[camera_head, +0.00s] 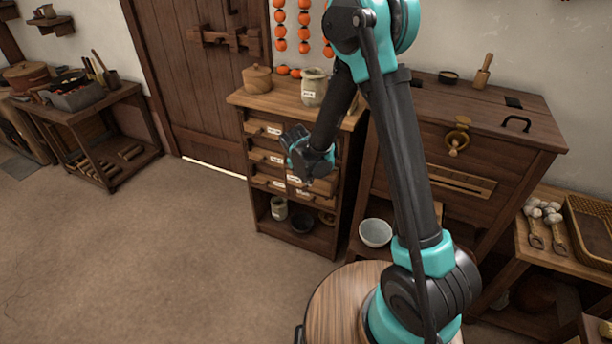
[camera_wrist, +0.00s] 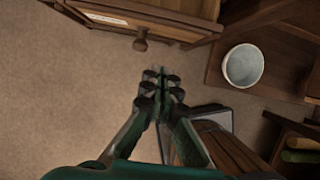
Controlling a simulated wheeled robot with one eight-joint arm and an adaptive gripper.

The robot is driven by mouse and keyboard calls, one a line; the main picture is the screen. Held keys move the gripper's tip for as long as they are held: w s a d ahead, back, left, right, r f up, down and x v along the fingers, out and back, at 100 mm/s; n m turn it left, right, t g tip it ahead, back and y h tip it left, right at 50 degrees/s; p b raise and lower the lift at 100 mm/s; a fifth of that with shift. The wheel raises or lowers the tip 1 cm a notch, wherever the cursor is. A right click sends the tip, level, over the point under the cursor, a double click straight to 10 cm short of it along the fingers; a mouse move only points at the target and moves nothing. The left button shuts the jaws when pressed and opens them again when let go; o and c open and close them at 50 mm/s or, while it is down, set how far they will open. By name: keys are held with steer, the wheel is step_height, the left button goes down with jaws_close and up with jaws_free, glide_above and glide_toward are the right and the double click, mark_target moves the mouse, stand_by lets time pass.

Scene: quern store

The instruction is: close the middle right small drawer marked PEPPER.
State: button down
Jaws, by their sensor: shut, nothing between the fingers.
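The small drawer cabinet (camera_head: 243,101) stands by the wall, with several labelled wooden drawers in two columns. My gripper (camera_head: 309,177) is in front of its right column and hides much of it, so the PEPPER drawer cannot be picked out there and no label is legible. In the wrist view, a wooden drawer front (camera_wrist: 185,27) with a pale label and a round knob (camera_wrist: 140,44) lies at the top. I cannot tell whether it is the PEPPER drawer or how far it stands out. My gripper (camera_wrist: 160,78) is shut and empty, apart from the knob.
A lidded pot (camera_head: 257,79) and a pale jar (camera_head: 314,88) stand on the cabinet top. A round wooden top (camera_head: 335,305) is in front. The floor at left is clear.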

steer(key=shift+w+d+f, duration=0.3)
steer(key=shift+w+f, duration=0.1)
steer(key=shift+w, duration=0.35)
steer(key=shift+w+d+f, duration=0.25)
steer(key=shift+w+f, duration=0.1)
steer(key=shift+w, duration=0.45)
steer(key=shift+w+d+f, duration=0.3)
steer(key=shift+w+f, duration=0.1)
steer(key=shift+w, duration=0.35)
steer(key=w, duration=0.1)
steer(key=w+d, duration=0.1)
steer(key=w, duration=0.2)
steer(key=shift+w+d, duration=0.15)
steer(key=shift+d, duration=0.15)
steer(key=shift+a, duration=0.1)
